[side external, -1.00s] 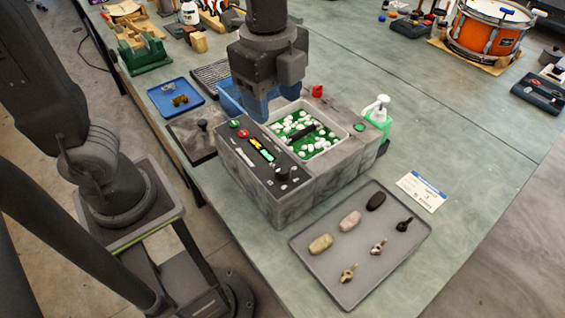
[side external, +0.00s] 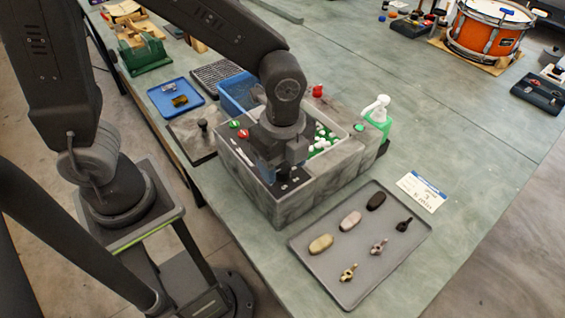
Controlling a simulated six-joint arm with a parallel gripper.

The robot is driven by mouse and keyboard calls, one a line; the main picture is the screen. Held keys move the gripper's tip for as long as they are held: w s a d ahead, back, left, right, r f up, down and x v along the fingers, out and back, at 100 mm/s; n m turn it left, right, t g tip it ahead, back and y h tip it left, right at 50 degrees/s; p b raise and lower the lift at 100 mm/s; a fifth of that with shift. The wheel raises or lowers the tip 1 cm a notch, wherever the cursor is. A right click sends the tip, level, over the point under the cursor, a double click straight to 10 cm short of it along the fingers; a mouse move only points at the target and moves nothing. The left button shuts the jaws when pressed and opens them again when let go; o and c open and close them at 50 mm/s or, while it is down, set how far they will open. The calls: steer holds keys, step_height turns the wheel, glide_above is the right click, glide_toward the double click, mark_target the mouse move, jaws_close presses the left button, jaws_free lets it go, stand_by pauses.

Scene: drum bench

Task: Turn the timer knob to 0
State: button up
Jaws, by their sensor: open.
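The grey box-shaped machine (side external: 292,210) stands on the bench with a dark control panel along its near left edge. My gripper (side external: 283,170) points down over the right end of this panel, where the timer knob is. The gripper hides the knob and its pointer, so I cannot tell its setting or whether the fingers touch it. Small white scale marks (side external: 284,188) show just below the gripper. The gripper is open. A red button (side external: 242,134) and a green button (side external: 234,124) show at the panel's far end.
A grey tray (side external: 338,262) with several small parts lies right of the machine. A blue tray (side external: 174,98) and a dark plate with an upright knob (side external: 203,127) lie to the left.

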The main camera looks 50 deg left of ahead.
steer(key=shift+f, duration=0.4)
steer(key=c, duration=0.9)
